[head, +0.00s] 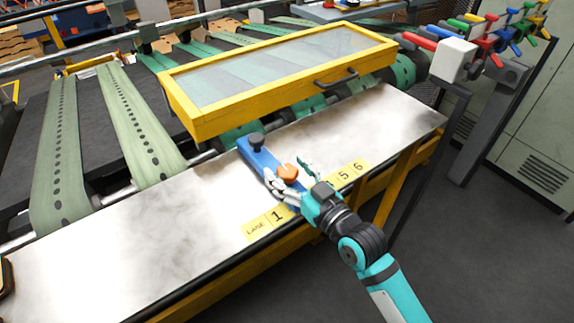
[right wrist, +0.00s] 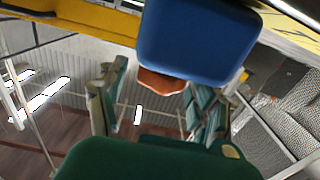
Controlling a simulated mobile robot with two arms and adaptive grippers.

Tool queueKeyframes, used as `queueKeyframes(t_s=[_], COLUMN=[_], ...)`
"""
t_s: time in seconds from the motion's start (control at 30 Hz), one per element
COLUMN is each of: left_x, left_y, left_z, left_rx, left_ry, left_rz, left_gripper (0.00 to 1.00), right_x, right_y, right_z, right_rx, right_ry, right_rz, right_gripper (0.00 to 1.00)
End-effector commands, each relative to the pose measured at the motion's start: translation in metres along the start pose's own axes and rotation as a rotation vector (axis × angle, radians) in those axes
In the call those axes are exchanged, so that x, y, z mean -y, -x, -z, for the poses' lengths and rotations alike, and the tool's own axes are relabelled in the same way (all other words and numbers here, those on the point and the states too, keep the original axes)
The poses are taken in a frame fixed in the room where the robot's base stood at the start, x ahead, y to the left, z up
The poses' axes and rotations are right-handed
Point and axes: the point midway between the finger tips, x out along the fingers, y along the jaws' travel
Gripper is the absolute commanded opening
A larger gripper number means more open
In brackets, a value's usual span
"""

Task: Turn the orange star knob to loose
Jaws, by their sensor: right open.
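In the right wrist view the orange knob (right wrist: 160,82) is partly hidden behind the blue block (right wrist: 197,42). My right gripper (head: 287,171) is open, with one finger to each side of the knob. In the right wrist view its fingers (right wrist: 155,92) stand apart with the knob beyond the gap between them; I cannot tell whether they touch it. My left gripper is not in view.
A dark knob (head: 256,140) stands at the block's far end. A yellow-framed clear cover (head: 182,121) with a black handle (head: 337,78) is behind. Yellow lane labels (head: 265,222) line the table's front edge. The steel tabletop (head: 130,230) is clear to the left.

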Motion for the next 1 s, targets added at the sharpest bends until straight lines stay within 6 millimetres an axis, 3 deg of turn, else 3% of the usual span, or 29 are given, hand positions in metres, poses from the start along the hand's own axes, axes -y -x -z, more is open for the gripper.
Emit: queueKeyframes(t_s=[0.37,0.8,1.0], left_x=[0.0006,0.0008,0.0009], left_y=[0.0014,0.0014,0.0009], left_z=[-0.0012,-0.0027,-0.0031], left_rx=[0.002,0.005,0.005], left_ry=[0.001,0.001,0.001], left_rz=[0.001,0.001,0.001], left_gripper=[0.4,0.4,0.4], right_x=[0.0003,0.0002,0.0001], right_y=[-0.0068,-0.0065,-0.0064], right_z=[-0.0003,-0.0003,-0.0007], right_rx=[0.0,0.0,0.0], right_ry=[0.0,0.0,0.001], right_rz=[0.001,0.0,0.002], right_gripper=[0.67,0.1,0.07])
